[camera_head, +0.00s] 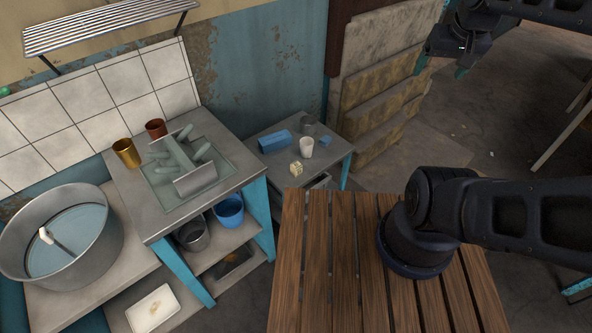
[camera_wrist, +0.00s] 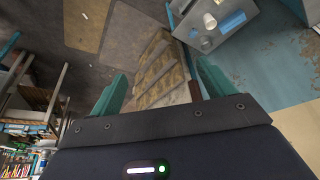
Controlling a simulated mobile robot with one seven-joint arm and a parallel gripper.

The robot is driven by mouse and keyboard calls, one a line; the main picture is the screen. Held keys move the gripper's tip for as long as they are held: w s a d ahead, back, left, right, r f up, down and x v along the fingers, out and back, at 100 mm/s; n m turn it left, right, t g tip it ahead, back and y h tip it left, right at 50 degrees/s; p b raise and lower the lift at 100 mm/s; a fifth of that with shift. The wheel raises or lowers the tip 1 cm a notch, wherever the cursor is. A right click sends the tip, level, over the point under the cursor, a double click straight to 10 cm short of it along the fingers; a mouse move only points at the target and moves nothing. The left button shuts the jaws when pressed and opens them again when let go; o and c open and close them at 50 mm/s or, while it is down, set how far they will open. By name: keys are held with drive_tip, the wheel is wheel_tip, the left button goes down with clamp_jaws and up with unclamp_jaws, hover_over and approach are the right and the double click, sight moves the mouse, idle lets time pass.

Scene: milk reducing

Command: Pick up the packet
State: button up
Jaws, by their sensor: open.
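A small pale yellow, patterned block (camera_head: 296,168), which may be the packet, lies at the front left of a low grey side table (camera_head: 335,150). A blue oblong box (camera_head: 274,142) lies behind it; I cannot tell for certain which of them is the packet. The blue box also shows at the top right of the wrist view (camera_wrist: 232,23). My gripper (camera_head: 441,69) is open and empty, high up and to the right of the side table. Its teal fingers are spread wide in the wrist view (camera_wrist: 162,75), with nothing between them.
A white cup (camera_head: 306,147), a grey cup (camera_head: 307,125) and a small blue item (camera_head: 325,141) share the side table. A counter with a dish rack (camera_head: 190,165) stands to its left. Stacked tan slabs (camera_head: 385,85) stand to its right. A slatted wooden table (camera_head: 318,260) is in front.

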drive_tip(key=c, duration=0.3)
drive_tip(key=shift+w, duration=0.15)
drive_tip(key=w+a+f+n+g+h, duration=0.1)
drive_tip(key=w+a+f+n, duration=0.15)
drive_tip(key=w, duration=0.55)
drive_tip(key=w+a+f+n+g+h, duration=0.1)
drive_tip(key=w+a+f+n, duration=0.2)
drive_tip(key=w, duration=0.6)
drive_tip(key=w+a+f+n+h, duration=0.1)
drive_tip(key=w+a+f+n, duration=0.7)
drive_tip(key=w+a+f, duration=0.4)
drive_tip(key=n, duration=1.3)
approach(296, 165)
drive_tip(key=shift+x, duration=5.4)
